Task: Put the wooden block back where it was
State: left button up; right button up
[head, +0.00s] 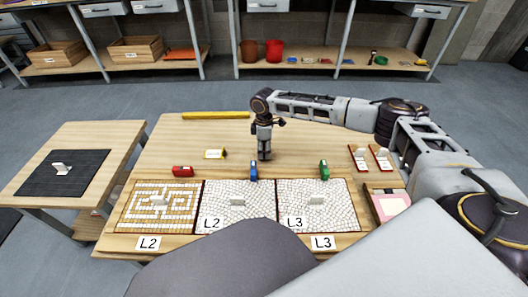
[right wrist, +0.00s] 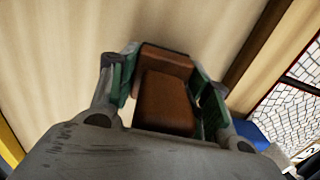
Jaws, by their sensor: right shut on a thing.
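My right gripper (head: 264,155) points down over the middle of the wooden table, behind the mosaic panels. In the right wrist view its two fingers (right wrist: 165,95) are shut on a brown wooden block (right wrist: 166,103), one on each side. The block is hidden or too small to make out in the head view. I cannot tell whether it touches the tabletop. My left gripper is not in view.
Three mosaic panels (head: 240,187) line the table's front, with red (head: 182,171), blue (head: 254,171) and green (head: 324,169) objects behind them. A side table carries a black mat (head: 85,180).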

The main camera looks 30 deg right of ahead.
jog(key=shift+f, duration=0.4)
jog(key=o, duration=1)
jog(key=shift+f, duration=0.1)
